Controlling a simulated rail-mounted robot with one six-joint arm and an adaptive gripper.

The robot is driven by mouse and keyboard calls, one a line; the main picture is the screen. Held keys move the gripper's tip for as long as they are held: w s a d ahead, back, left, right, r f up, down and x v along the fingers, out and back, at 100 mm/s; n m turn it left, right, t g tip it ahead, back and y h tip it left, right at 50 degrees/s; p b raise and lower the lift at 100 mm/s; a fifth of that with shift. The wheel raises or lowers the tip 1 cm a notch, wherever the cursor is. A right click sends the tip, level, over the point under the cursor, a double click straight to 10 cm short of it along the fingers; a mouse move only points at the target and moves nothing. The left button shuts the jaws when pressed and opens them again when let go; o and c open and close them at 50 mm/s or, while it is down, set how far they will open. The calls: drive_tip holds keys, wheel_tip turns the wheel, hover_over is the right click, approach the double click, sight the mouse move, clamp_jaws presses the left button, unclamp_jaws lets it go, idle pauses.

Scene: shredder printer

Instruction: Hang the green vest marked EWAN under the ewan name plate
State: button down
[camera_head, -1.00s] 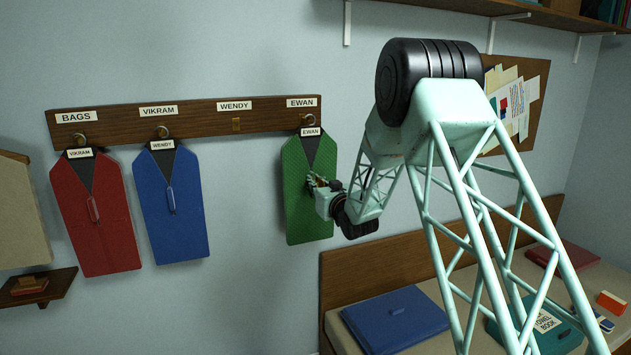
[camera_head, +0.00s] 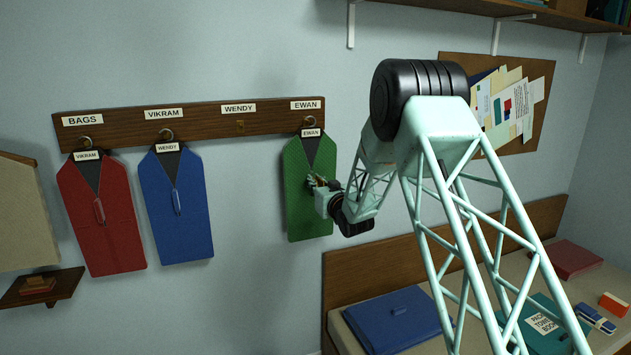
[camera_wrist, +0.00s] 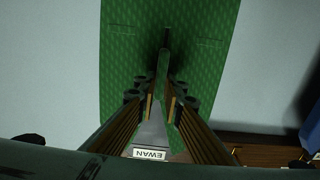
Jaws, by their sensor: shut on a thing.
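The green vest (camera_head: 310,214) with an EWAN tag (camera_head: 311,133) hangs upright against the wall at the right end of the wooden rack, below the EWAN name plate (camera_head: 306,105). Its hanger hook is at the peg there; whether it bears on the peg I cannot tell. My gripper (camera_head: 318,183) is at the front of the vest. In the wrist view the gripper fingers (camera_wrist: 163,95) are shut on a raised green part at the front of the vest (camera_wrist: 118,70), and the EWAN tag (camera_wrist: 150,154) shows upside down.
The rack (camera_head: 200,124) holds a red vest (camera_head: 101,228) tagged VIKRAM under BAGS and a blue vest (camera_head: 178,220) tagged WENDY under VIKRAM. The WENDY plate (camera_head: 238,108) has nothing beneath. A bench (camera_head: 410,351) with folded cloth and books is at lower right.

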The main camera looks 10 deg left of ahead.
drive_tip(key=shift+w+a+f+b, duration=0.35)
drive_tip(key=shift+w+b, duration=0.3)
drive_tip(key=shift+b, duration=0.35)
drive_tip(key=shift+w+b, duration=0.1)
drive_tip(key=shift+b, duration=0.25)
idle(0.3)
drive_tip(key=c, duration=2.6)
unclamp_jaws()
drive_tip(key=shift+c, duration=0.2)
drive_tip(key=shift+f, duration=0.1)
drive_tip(key=v, duration=1.2)
